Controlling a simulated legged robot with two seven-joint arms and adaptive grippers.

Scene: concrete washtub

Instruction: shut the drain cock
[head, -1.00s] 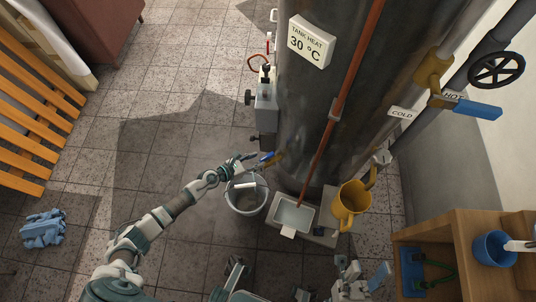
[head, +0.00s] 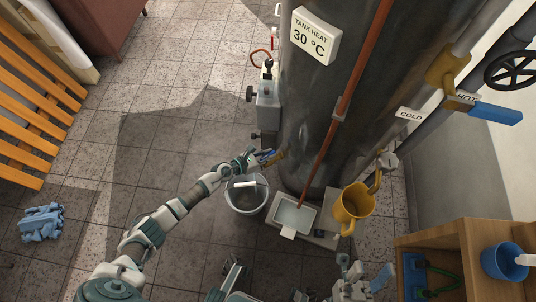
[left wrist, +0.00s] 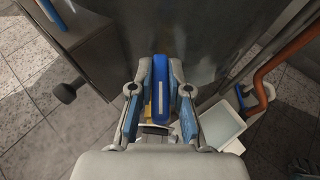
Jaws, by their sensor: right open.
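The drain cock is a brass fitting (head: 281,154) low on the dark tank, with a blue lever (left wrist: 160,88). My left gripper (head: 265,158) is at the cock. In the left wrist view its two fingers (left wrist: 159,105) stand on either side of the lever, with narrow gaps visible, so it looks open around the lever. The fingers partly hide the cock in the head view; brass shows just below the lever in the wrist view. My right gripper (head: 362,276) is open and empty at the bottom, far from the cock.
A grey bucket (head: 262,207) stands on the tiles below the cock. A pale tray (head: 295,213) and a yellow jug (head: 353,203) are to its right. A grey box (head: 268,108) is on the tank side. A wooden shelf (head: 440,240) stands at right.

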